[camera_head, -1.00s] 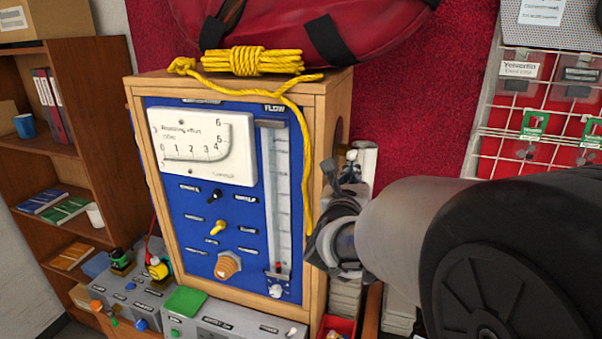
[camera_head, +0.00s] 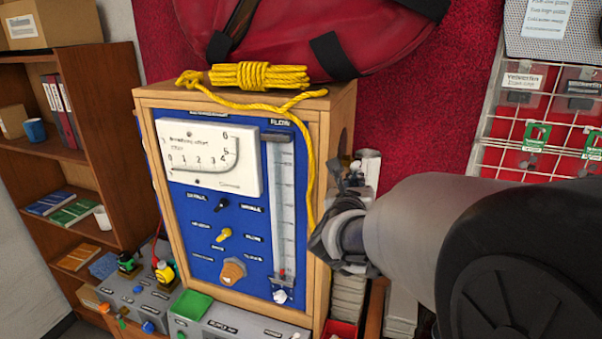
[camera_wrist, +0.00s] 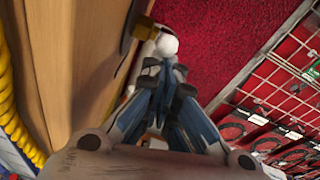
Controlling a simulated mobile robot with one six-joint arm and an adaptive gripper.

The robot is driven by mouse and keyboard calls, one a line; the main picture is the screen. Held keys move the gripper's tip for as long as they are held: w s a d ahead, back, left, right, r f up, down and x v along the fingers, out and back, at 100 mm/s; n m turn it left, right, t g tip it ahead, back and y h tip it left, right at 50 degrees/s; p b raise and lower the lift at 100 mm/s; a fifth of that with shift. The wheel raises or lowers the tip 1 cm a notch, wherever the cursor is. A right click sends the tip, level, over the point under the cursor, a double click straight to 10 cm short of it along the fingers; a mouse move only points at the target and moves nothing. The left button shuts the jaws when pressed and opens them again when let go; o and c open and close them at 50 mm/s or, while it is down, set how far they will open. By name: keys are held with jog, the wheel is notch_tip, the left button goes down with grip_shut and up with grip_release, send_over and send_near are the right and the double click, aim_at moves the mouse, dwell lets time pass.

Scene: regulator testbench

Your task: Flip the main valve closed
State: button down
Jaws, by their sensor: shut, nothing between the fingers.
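A brass-coloured fitting (camera_wrist: 145,28) with a white ball (camera_wrist: 166,46) is on the side of the wooden cabinet in the wrist view. It looks like the main valve and its lever, but no label shows. In the head view the white ball (camera_head: 356,166) shows small beside the cabinet's right side. My gripper (camera_wrist: 164,72) is shut and empty, its fingertips just below the ball in the picture. I cannot tell whether they touch it. The fingers hide what lies behind them. In the head view my gripper (camera_head: 349,186) is beside the cabinet's right side, partly hidden by my arm.
The wooden cabinet (camera_head: 318,150) carries a blue panel with a gauge (camera_head: 208,158), a flow tube (camera_head: 282,200) and several knobs. Yellow rope (camera_head: 258,76) lies on top and hangs down the right front edge. A wire rack (camera_head: 520,150) is at right.

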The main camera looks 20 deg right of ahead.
aim_at(359, 162)
jog(key=shift+r, duration=0.25)
jog(key=r+g+p, duration=0.1)
jog(key=p, duration=0.1)
jog(key=r+y+p, duration=0.1)
jog(key=r+p, duration=0.1)
jog(key=p, duration=0.1)
jog(key=r+g+p, duration=0.1)
jog(key=p, duration=0.2)
jog(key=shift+w+d+r+g+y, duration=0.2)
jog(key=shift+w+g+y, duration=0.1)
jog(key=shift+y, duration=0.1)
jog(key=shift+w+d+r+p, duration=0.3)
jog(key=shift+w+d+r, duration=0.25)
jog(key=shift+w+r, duration=0.3)
jog(key=shift+w+d+r+p, duration=0.3)
jog(key=shift+w+d+r, duration=0.35)
jog(key=shift+r, duration=0.3)
jog(key=shift+w+a, duration=0.1)
